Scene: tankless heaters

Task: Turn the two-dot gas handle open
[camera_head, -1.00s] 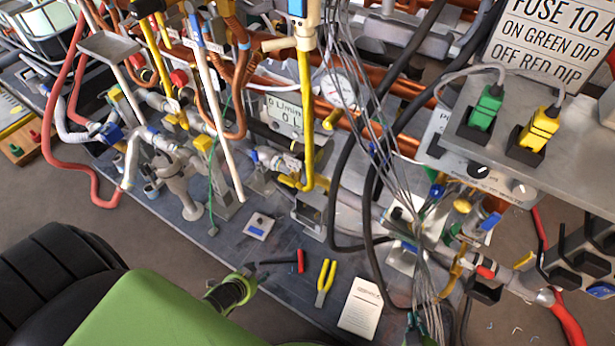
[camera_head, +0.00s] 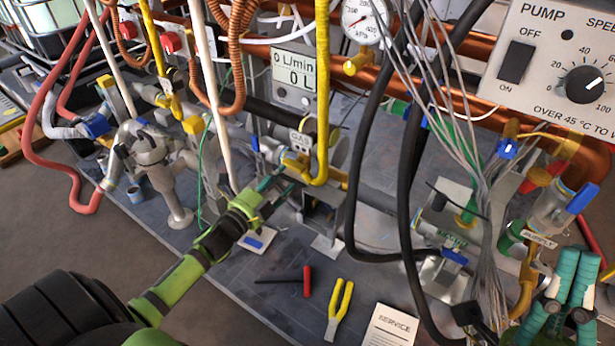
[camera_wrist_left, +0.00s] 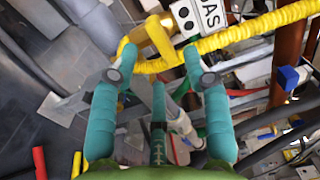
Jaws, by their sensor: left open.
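A white GAS tag with two black dots (camera_wrist_left: 197,17) shows in the left wrist view, and the tag also appears small in the head view (camera_head: 301,141). A yellow handle (camera_wrist_left: 160,37) stands beside the tag, at the yellow corrugated hose. My left gripper (camera_wrist_left: 157,62) is open, its teal fingers spread to either side of the handle. I cannot tell whether they touch it. In the head view my left gripper (camera_head: 272,182) points at this valve and partly covers it. My right gripper (camera_head: 572,260) is at the lower right, its teal fingers pointing up, away from the gas handle.
The yellow gas hose (camera_head: 322,90) rises beside the valve. Black cables (camera_head: 402,180) and a grey wire bundle (camera_head: 470,130) hang to the right. Yellow pliers (camera_head: 339,308) and a service paper (camera_head: 390,326) lie in front.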

